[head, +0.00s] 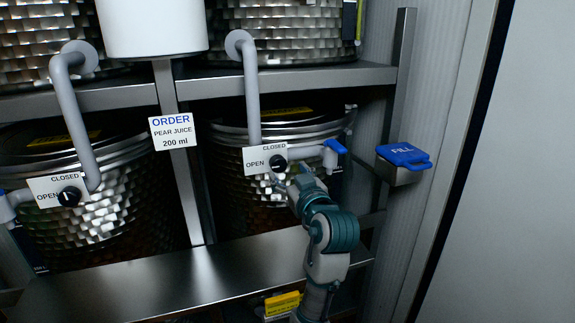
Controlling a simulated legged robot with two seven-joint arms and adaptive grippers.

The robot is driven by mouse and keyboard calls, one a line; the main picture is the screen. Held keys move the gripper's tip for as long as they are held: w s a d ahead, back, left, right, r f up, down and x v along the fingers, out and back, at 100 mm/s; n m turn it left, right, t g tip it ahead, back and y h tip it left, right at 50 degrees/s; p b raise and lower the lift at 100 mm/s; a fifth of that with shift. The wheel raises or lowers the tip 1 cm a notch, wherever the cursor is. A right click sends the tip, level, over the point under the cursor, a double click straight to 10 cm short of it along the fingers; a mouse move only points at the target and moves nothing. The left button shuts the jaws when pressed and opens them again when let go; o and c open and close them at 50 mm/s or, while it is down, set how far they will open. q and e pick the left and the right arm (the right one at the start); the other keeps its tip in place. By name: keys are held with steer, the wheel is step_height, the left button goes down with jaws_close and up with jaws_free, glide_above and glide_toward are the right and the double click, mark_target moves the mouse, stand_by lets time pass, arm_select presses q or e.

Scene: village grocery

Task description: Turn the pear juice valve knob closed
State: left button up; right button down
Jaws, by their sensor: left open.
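A black round valve knob (278,162) sits on a white OPEN/CLOSED plate (256,159) on the right-hand steel keg (240,196). A second black knob (69,196) with a like plate is on the left-hand keg (130,205). An order sign (172,132) between them reads pear juice, 200 ml; I cannot tell from it which keg holds pear juice. My left gripper (287,180) is open, just below the right-hand knob, apparently empty; I cannot tell whether it touches. The knobs' pointing direction is too small to read. My right gripper is out of view.
Grey pipes (252,95) rise from beside the knobs. A small tap with a blue lever (335,146) is right of the plate. A blue FILL pad (404,155) is on the right post. A bare metal shelf (170,285) runs below. A white container (152,28) hangs at the top.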

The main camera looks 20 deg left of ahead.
mark_target(281, 166)
arm_select(q)
steer(key=w+a, duration=0.2)
steer(key=a, duration=0.1)
steer(key=w+a, duration=0.1)
steer(key=shift+a, duration=0.4)
steer(key=shift+w, duration=0.15)
steer(key=shift+w+d, duration=0.1)
steer(key=shift+d, duration=1.35)
steer(key=shift+c, duration=0.4)
steer(key=shift+a+r, duration=0.1)
steer(key=shift+a, duration=0.05)
steer(key=c, duration=0.4)
steer(key=shift+a, duration=0.35)
steer(key=c, duration=0.4)
steer(key=shift+s+a, duration=0.2)
steer(key=shift+a, duration=0.15)
steer(key=shift+c, duration=1.3)
steer(key=shift+a, duration=0.1)
steer(key=shift+w, duration=0.1)
steer(key=shift+d, duration=0.3)
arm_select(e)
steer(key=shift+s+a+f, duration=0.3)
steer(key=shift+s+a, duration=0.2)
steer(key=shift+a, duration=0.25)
